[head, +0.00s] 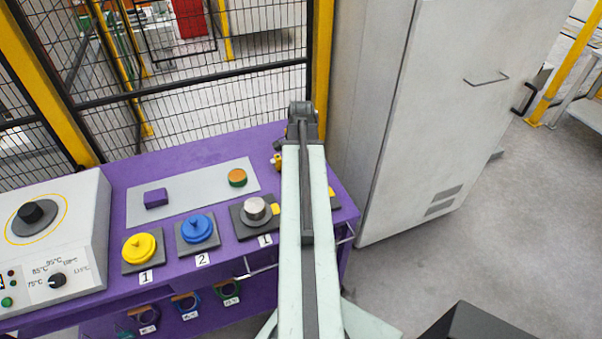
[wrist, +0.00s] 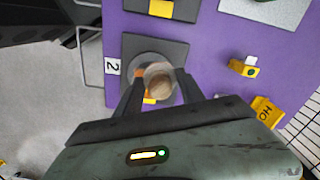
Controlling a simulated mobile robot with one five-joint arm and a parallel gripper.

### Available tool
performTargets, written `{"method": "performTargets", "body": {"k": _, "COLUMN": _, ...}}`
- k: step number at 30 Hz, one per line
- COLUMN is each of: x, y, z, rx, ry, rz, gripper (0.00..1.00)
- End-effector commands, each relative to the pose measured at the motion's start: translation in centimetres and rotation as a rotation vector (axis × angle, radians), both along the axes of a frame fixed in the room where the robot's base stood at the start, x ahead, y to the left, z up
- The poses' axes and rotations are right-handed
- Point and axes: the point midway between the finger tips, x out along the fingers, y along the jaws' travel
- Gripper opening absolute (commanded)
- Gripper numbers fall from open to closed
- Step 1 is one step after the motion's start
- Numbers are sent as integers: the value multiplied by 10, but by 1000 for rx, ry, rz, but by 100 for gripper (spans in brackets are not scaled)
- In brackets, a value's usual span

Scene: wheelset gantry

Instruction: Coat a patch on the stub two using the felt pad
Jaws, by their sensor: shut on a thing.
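In the wrist view, my gripper (wrist: 160,90) is shut on a round tan-brown piece, which I take for the felt pad (wrist: 158,76). The pad is over stub two (wrist: 139,66), a grey round stub on a dark square plate (wrist: 150,43) beside a "2" label (wrist: 113,67). The pad hides part of the stub. I cannot tell whether they touch. In the head view, my arm hides the gripper, the pad and the stub; only an edge of stub two's plate (head: 334,203) shows.
On the purple bench (head: 200,158), stub one (head: 254,208), a blue-lidded pot (head: 198,229) and a yellow-lidded pot (head: 140,247) stand left of my arm. A grey tray (head: 200,190) holds a purple block (head: 155,198) and a round orange-topped piece (head: 237,177). A cabinet (head: 385,110) stands right.

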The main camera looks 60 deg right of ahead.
Motion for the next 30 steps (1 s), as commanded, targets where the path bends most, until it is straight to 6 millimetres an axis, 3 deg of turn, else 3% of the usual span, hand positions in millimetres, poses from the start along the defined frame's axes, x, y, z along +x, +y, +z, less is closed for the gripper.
{"method": "performTargets", "body": {"k": 1, "x": 0, "y": 0, "z": 12, "rx": 0, "ry": 0, "rz": 0, "gripper": 13}}
{"method": "performTargets", "body": {"k": 4, "x": 0, "y": 0, "z": 21, "rx": 0, "ry": 0, "rz": 0, "gripper": 13}}
{"method": "performTargets", "body": {"k": 14, "x": 0, "y": 0, "z": 21, "rx": -1, "ry": 0, "rz": 0, "gripper": 13}}
{"method": "performTargets", "body": {"k": 23, "x": 0, "y": 0, "z": 51, "rx": -1, "ry": 0, "rz": 0, "gripper": 13}}
{"method": "performTargets", "body": {"k": 30, "x": 0, "y": 0, "z": 49, "rx": -1, "ry": 0, "rz": 0, "gripper": 13}}
